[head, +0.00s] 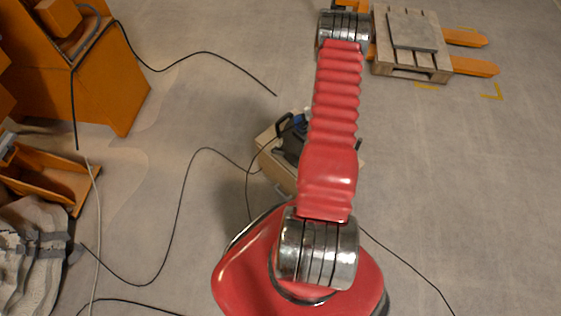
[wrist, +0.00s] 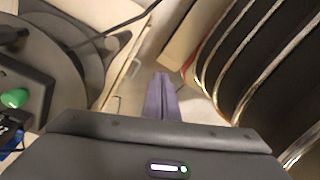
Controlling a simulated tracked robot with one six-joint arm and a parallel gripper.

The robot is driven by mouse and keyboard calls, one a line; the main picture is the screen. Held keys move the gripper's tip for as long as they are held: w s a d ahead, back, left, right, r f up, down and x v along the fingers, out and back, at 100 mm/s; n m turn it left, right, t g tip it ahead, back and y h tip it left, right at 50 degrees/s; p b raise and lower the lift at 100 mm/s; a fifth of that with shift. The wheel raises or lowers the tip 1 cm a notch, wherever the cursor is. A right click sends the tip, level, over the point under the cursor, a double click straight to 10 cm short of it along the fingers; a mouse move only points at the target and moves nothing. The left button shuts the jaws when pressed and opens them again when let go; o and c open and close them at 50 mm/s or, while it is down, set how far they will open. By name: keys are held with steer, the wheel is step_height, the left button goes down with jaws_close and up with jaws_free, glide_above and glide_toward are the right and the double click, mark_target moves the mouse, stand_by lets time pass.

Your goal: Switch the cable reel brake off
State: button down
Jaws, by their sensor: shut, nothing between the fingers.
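The cable reel (head: 289,143) is a dark shape on a pale case in the head view, partly hidden behind my red arm. In the wrist view the grey reel (wrist: 92,75) fills the upper left, with a black cable running across it. A dark box with a green knob (wrist: 14,98) is at the left edge; I cannot tell whether this knob is the brake. My gripper (wrist: 163,78) is shut and empty, its purple fingers together to the right of the reel and apart from the knob. My arm hides the gripper in the head view.
The pale case (head: 277,172) stands on the grey floor, with black cables trailing around it. An orange cabinet (head: 115,80) and an orange tray (head: 50,178) are at the left. A pallet (head: 412,62) on orange forks is at the upper right. The right floor is mostly clear.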

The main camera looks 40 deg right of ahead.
steer(key=a+f+n+t, duration=0.45)
steer(key=f+n, duration=0.25)
steer(key=f, duration=0.6)
steer(key=w+d+r+n+t+h, duration=0.3)
steer(key=w+r+n+t, duration=0.2)
steer(key=w+n, duration=0.4)
steer(key=n+t, duration=0.1)
steer(key=n, duration=0.1)
steer(key=shift+w+d+r+n+t, duration=0.25)
steer(key=shift+w+r+n+t, duration=0.1)
steer(key=shift+r+n, duration=0.05)
